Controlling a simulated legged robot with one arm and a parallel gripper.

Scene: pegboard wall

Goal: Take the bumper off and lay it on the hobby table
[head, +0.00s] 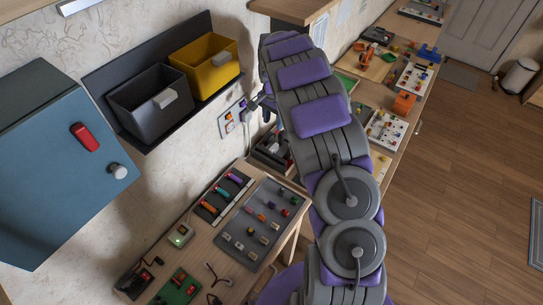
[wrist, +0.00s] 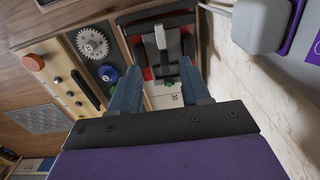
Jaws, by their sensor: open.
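My gripper (wrist: 159,68) is open in the wrist view, its two blue fingers apart with nothing gripped between them. Beyond the fingertips is a dark grey and red assembly (wrist: 160,42) with an upright light-grey piece in its middle. It sits in a wood-edged frame, and I cannot tell which of its parts is the bumper. In the head view a dark and red assembly (head: 270,150) shows below the end of my arm, partly hidden by it. The wooden hobby table (head: 152,232) runs along the wall under my arm.
A board with gears (wrist: 92,43) lies left of the fingers in the wrist view. In the head view a grey peg panel (head: 258,228) and green boards crowd the near table. A blue cabinet (head: 50,165) and wall bins (head: 205,62) stand left.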

